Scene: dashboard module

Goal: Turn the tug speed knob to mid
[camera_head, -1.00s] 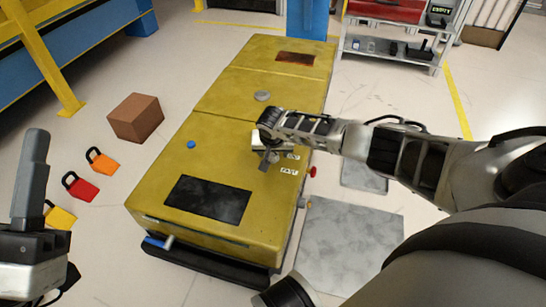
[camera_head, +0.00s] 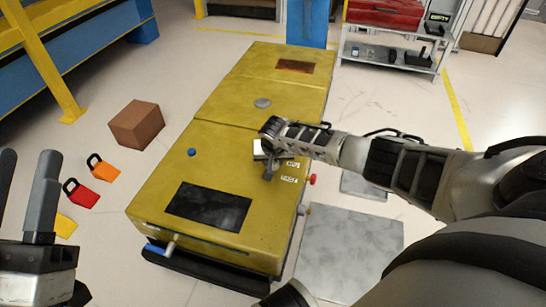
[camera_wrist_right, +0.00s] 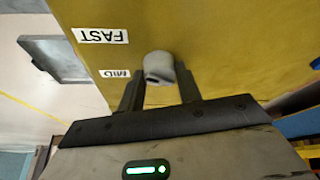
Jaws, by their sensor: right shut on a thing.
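The tug is a yellow machine (camera_head: 165,190) in the middle of the head view. Its speed knob (camera_wrist_right: 158,68) is a grey rounded piece on the yellow top in the right wrist view. My right gripper (camera_wrist_right: 160,92) is shut on the knob, one finger on each side. The label MID (camera_wrist_right: 115,73) lies just left of the knob, and the label FAST (camera_wrist_right: 101,36) lies farther off. In the head view my right gripper (camera_head: 269,168) hides the knob. The knob's exact pointing is unclear. My left gripper (camera_head: 24,185) is open and empty at the left edge.
The tug's top also has a blue button (camera_head: 192,152), a dark panel (camera_head: 208,206) and a grey disc (camera_head: 263,103). A red knob (camera_head: 312,180) sticks out at its right side. A brown box (camera_head: 136,124) and coloured padlocks (camera_head: 82,194) lie on the floor to the left.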

